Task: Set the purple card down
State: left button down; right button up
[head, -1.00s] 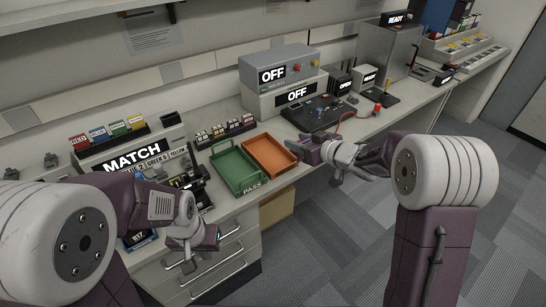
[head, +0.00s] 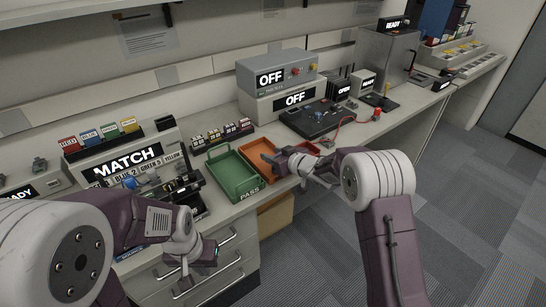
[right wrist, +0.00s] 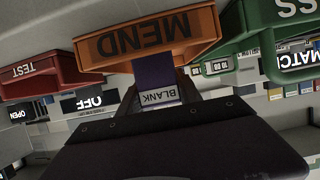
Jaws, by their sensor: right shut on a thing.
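The purple card (right wrist: 153,70) is upright in the right wrist view, with a white label reading BLANK at its lower end. My right gripper (head: 272,160) is shut on the card by its labelled end. The card cannot be made out in the head view. The orange tray marked MEND (right wrist: 150,42) is just beyond the card, which overlaps its front wall in the picture; whether they touch cannot be told. The tray also shows in the head view (head: 254,150), partly behind the gripper. My left gripper (head: 190,268) hangs in front of the drawers; its jaws are unclear.
The green PASS tray (head: 236,193) stands left of the orange tray. A red TEST tray (right wrist: 32,73) stands on its other side. The MATCH unit (head: 124,160) is at the left. Grey boxes marked OFF (head: 292,98) and a black board with wires (head: 312,118) stand behind.

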jog(key=shift+s+f, duration=0.1)
jog(key=o, duration=1.3)
jog(key=shift+r, duration=0.35)
jog(key=p+v, duration=0.1)
jog(key=v, duration=1.1)
jog(key=shift+f, duration=0.1)
